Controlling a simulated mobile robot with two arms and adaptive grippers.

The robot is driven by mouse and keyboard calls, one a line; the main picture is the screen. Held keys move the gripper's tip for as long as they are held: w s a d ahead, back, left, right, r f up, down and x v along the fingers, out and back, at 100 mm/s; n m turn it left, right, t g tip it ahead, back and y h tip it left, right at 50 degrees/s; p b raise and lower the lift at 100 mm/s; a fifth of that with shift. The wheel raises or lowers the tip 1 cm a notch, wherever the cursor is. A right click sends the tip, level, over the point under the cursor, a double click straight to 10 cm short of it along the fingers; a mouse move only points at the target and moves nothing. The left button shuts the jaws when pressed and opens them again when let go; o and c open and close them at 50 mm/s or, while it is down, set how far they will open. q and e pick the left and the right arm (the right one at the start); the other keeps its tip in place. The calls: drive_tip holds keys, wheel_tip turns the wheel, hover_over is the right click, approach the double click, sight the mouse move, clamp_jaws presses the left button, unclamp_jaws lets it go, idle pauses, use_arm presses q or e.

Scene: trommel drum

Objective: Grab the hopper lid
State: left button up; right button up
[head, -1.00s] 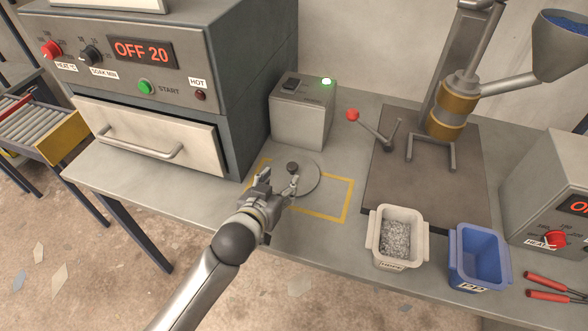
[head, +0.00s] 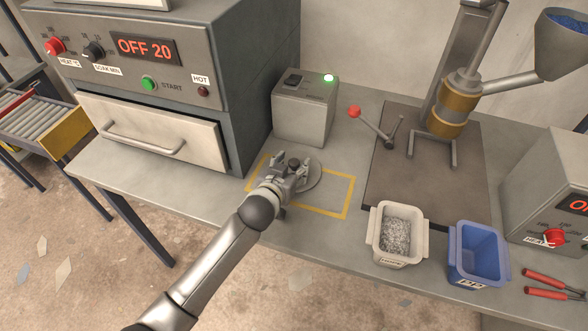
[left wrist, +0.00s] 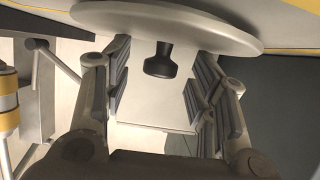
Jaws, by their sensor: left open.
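The hopper lid (head: 314,178) is a flat grey disc with a dark knob (head: 294,162), lying on the bench inside a yellow outline. My left gripper (head: 290,164) is open just in front of the knob and covers part of the disc. In the left wrist view the lid (left wrist: 190,30) spans the top of the picture. Its black knob (left wrist: 158,62) hangs between the two spread fingers of my left gripper (left wrist: 162,78), with a clear gap on both sides. My right gripper is not in view.
A grey box with a green light (head: 304,110) stands behind the lid. An oven (head: 155,130) stands to the left. A press with a red-knobbed lever (head: 354,111) and a hopper (head: 562,55) of blue pellets are right. A white bin (head: 376,240) and blue bin (head: 478,268) stand in front.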

use_arm(q)
clamp_jaws()
drive_tip(key=shift+r, duration=0.2)
